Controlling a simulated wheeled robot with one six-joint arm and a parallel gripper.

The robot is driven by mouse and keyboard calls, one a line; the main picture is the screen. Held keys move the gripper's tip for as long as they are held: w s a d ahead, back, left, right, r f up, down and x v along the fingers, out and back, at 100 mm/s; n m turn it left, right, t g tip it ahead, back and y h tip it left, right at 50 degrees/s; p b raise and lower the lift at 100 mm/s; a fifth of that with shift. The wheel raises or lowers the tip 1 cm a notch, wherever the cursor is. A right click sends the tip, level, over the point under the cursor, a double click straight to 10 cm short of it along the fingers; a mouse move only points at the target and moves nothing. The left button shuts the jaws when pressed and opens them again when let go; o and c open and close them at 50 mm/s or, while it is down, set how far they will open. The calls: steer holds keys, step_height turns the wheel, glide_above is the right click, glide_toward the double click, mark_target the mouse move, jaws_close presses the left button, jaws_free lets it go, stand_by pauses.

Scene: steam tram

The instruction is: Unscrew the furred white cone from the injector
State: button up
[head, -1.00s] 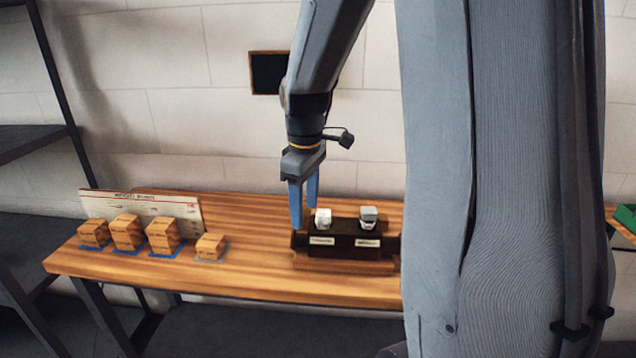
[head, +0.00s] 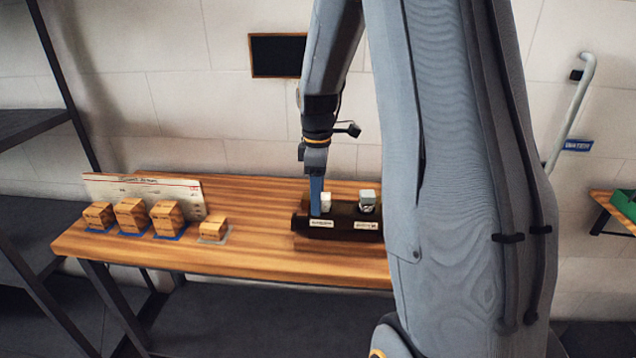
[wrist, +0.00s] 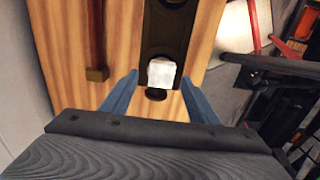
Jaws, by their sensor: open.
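The dark injector block (head: 344,217) stands on the wooden table, with two small labels on its front. A white furred cone (head: 326,199) sits on its left part, and a greyer piece (head: 367,197) sits on its right part. My gripper (head: 316,208) points down at the white cone, its fingers overlapping the cone's left side in the head view. In the wrist view the white cone (wrist: 161,72) appears between the open fingertips (wrist: 160,77), with a gap on each side. Whether the tips are level with it I cannot tell.
A dark shelf (head: 30,125) is at the far left. My arm hides the injector's right end.

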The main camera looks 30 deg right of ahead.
steer(key=shift+f, duration=0.2)
steer(key=shift+c, duration=0.2)
steer(key=c, duration=1.3)
steer(key=shift+s+a+n+p, duration=0.15)
steer(key=shift+n+p, duration=0.4)
steer(key=shift+n, duration=0.45)
steer(key=shift+s+n+p, duration=0.1)
steer(key=shift+n+p, duration=0.45)
steer(key=shift+n, duration=0.45)
steer(key=shift+s+r+n+p, duration=0.15)
steer(key=shift+n+p, duration=0.45)
steer(key=shift+n, duration=0.5)
steer(key=shift+s+n+p, duration=0.1)
steer(key=shift+n+p, duration=0.3)
steer(key=shift+n, duration=0.5)
